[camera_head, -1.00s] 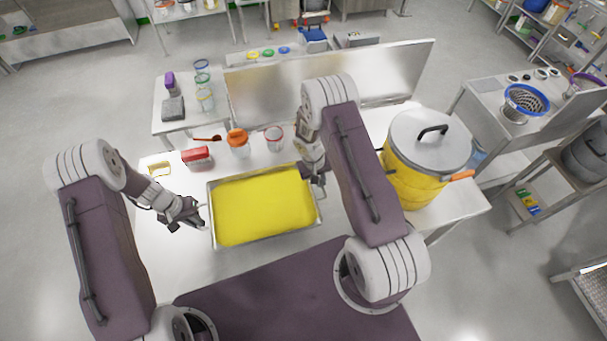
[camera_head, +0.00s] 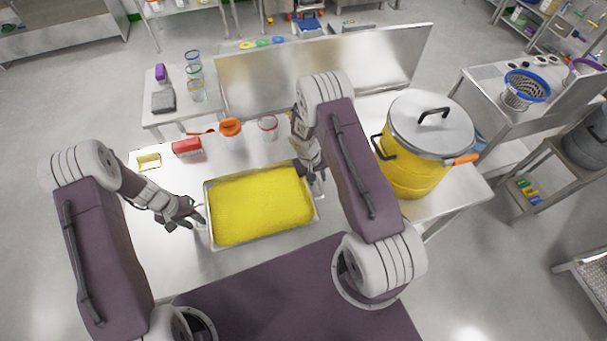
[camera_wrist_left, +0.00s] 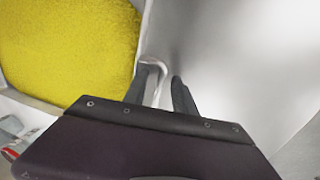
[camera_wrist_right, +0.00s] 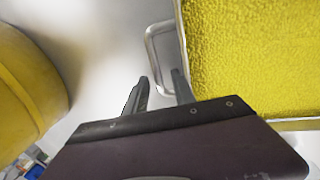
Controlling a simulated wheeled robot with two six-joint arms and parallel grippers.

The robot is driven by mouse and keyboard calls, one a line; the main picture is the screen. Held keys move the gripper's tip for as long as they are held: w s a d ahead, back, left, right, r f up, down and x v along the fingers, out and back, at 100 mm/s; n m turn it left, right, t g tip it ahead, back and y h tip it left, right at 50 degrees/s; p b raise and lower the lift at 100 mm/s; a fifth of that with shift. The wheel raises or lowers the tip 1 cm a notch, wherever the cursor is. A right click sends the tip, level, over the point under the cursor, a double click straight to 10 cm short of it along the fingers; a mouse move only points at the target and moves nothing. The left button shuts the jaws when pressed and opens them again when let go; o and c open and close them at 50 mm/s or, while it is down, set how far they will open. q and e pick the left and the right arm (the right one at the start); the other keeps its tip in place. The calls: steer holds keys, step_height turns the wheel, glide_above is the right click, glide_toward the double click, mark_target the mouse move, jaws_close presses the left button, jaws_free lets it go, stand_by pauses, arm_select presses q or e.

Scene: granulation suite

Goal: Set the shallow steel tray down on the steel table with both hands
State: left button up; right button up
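The shallow steel tray (camera_head: 208,228), filled with yellow granules (camera_head: 260,205), is level over the front middle of the steel table (camera_head: 160,268). I cannot tell whether its underside touches the tabletop. My left gripper (camera_head: 196,212) is at the tray's left end, its fingers closed on either side of the wire handle (camera_wrist_left: 161,85). My right gripper (camera_head: 316,184) is at the right end, its fingers on either side of the other handle (camera_wrist_right: 151,52). My right forearm hides part of the table behind it.
A yellow drum (camera_head: 408,172) with a grey lid stands right of my right arm. An orange-lidded jar (camera_head: 231,132), a red-lidded jar (camera_head: 268,128), a red box (camera_head: 187,146) and a yellow-framed item (camera_head: 149,162) lie behind the tray. The tabletop left of the tray is clear.

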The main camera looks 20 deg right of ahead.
arm_select(q)
steer(key=shift+s+r, duration=0.1)
steer(key=shift+r, duration=0.05)
arm_select(e)
steer(key=shift+s, duration=0.1)
arm_select(q)
step_height(320, 180, up, 12)
steer(key=a, duration=0.2)
steer(key=shift+a+f, duration=0.2)
arm_select(e)
step_height(320, 180, up, 12)
steer(key=a, duration=0.2)
steer(key=shift+a, duration=0.15)
arm_select(q)
steer(key=shift+f, duration=0.1)
arm_select(e)
steer(key=shift+f, duration=0.15)
